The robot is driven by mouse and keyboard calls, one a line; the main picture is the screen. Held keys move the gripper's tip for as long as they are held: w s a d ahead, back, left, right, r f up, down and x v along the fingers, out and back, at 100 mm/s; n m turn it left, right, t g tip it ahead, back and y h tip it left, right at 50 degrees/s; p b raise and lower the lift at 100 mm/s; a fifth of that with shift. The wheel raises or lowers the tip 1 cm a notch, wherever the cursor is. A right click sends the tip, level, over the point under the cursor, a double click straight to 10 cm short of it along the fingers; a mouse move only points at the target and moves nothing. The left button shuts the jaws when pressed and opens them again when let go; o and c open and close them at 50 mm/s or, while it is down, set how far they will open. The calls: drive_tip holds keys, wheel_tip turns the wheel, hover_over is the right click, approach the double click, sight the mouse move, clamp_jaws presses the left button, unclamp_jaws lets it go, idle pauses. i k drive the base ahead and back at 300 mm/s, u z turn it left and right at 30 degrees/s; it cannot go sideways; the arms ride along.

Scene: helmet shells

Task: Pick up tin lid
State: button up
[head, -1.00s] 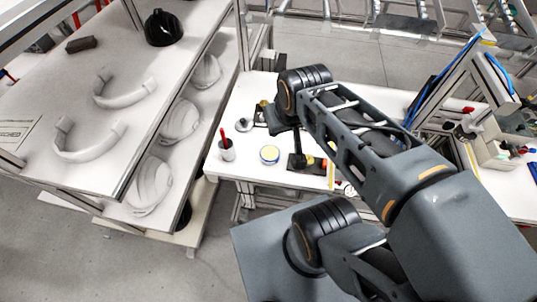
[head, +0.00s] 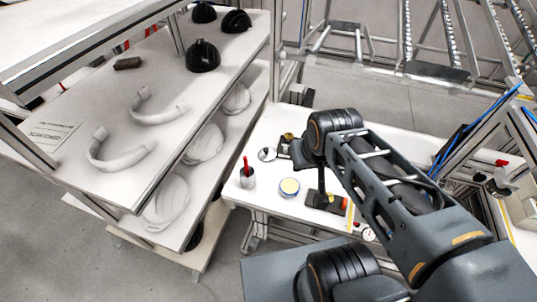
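A small round tin-like thing (head: 289,187) with a pale yellow top and a blue rim lies on the white table. It looks like a lid or a lidded tin; I cannot tell which. A shiny grey disc (head: 267,154) lies farther back on the same table and could also be a lid. My arm reaches over the table from the lower right, with its wrist right of and beyond the yellow-topped thing. Nothing is seen touching the yellow-topped thing.
A cup with a red-handled tool (head: 247,177) stands left of the yellow-topped thing. A black upright object and small coloured items (head: 326,201) are to its right. A shelf rack (head: 190,110) with helmet shells stands left. The table's front edge (head: 270,212) is clear.

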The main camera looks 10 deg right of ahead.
sight(266, 153)
drive_tip(key=k, duration=0.5)
drive_tip(key=z, duration=3.15)
drive_tip(key=k, duration=1.45)
drive_tip(key=u, duration=2.2)
drive_tip(key=i, duration=1)
drive_tip(key=z, duration=0.05)
